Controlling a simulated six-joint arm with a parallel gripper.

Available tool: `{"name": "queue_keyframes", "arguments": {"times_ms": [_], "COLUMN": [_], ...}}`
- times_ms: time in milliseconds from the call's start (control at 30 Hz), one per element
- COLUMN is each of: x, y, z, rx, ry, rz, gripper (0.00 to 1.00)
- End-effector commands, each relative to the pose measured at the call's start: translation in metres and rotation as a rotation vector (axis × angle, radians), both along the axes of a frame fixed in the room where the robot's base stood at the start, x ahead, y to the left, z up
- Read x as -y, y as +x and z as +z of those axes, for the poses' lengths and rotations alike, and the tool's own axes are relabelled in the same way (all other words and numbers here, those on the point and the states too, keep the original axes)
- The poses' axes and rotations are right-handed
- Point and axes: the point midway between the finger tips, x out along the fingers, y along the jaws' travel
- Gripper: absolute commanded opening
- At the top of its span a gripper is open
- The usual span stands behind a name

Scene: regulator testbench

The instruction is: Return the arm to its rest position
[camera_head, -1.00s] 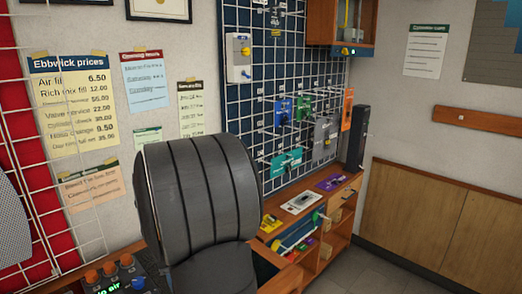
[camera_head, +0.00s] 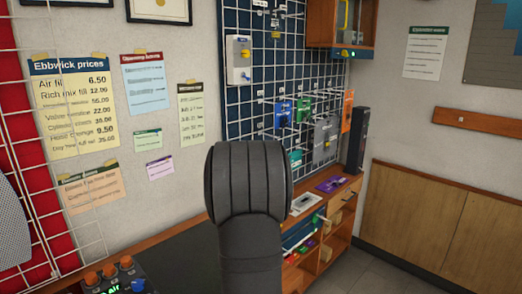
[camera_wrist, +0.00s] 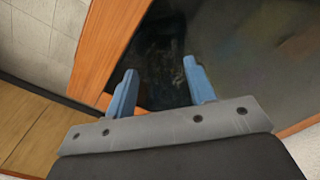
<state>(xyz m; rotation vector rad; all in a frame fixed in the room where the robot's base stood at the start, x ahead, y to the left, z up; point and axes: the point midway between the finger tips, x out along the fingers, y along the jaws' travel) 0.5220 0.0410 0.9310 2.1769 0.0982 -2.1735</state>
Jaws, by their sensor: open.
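My gripper (camera_wrist: 163,88) shows in the wrist view with two blue fingers spread apart and nothing between them. Beyond the fingers is a dark, blurred surface with an orange-brown wooden edge (camera_wrist: 108,45). In the head view my dark, ribbed arm link stands upright in the middle of the picture and hides part of the bench and pegboard. The gripper itself does not show in the head view.
A grid pegboard (camera_head: 262,100) with hanging parts fills the back wall. A wooden bench with shelves (camera_head: 322,250) stands right of my arm. A control box with orange knobs (camera_head: 112,275) sits at lower left. Floor at right is clear.

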Motion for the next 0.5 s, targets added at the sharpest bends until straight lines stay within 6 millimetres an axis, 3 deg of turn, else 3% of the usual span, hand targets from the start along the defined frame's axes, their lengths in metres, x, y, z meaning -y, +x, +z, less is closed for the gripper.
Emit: {"name": "queue_keyframes", "arguments": {"times_ms": [233,500], "x": [0.042,0.021], "y": [0.010,0.005], "z": [-0.014,-0.007], "rx": [-0.003,-0.001], "ry": [0.000,0.000], "rz": [-0.092,0.007], "gripper": [0.50,0.50]}}
